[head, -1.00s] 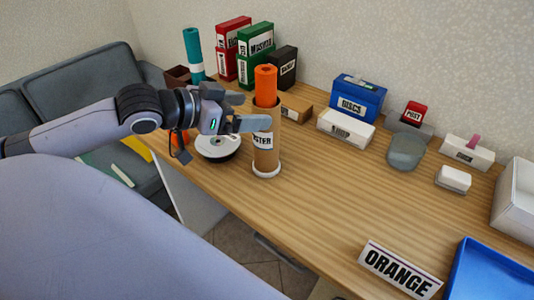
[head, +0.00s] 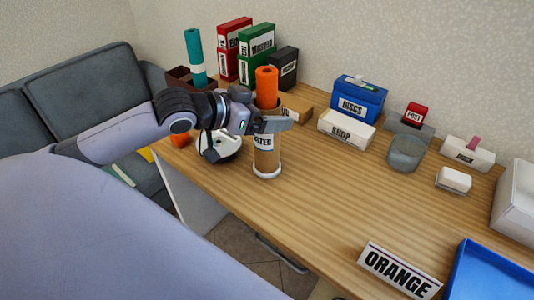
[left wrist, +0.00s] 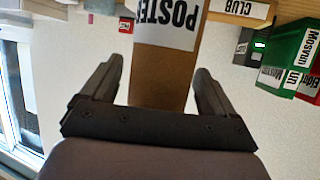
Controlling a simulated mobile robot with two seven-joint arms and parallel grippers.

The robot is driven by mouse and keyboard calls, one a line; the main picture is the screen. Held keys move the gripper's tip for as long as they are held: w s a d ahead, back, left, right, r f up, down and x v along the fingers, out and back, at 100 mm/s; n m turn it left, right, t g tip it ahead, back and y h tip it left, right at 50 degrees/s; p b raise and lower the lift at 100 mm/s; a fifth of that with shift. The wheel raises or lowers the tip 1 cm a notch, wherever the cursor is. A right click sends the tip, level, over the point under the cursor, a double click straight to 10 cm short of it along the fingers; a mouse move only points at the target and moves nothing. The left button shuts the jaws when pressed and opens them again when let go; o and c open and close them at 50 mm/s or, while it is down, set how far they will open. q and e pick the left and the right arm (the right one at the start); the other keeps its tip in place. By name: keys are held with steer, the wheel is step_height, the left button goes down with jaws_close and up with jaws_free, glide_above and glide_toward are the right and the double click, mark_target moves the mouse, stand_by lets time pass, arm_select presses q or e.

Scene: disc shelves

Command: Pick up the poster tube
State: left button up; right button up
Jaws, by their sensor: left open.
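The poster tube (head: 267,160) is a brown cardboard cylinder with a white label and a white base. It stands upright near the desk's left front edge, with an orange roll (head: 266,82) sticking out of its top. My left gripper (head: 279,124) is at the tube's upper half, one finger passing across its front. In the left wrist view the tube (left wrist: 163,75) lies between the two open fingers (left wrist: 157,88), with a visible gap on each side. The fingers do not grip it. My right gripper is not in view.
Red (head: 232,50) and green (head: 258,47) boxes and a teal roll (head: 195,57) stand behind. The blue discs box (head: 358,100) is further right. The desk's middle (head: 345,195) is clear.

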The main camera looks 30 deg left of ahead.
arm_select(q)
steer(key=c, duration=1.4)
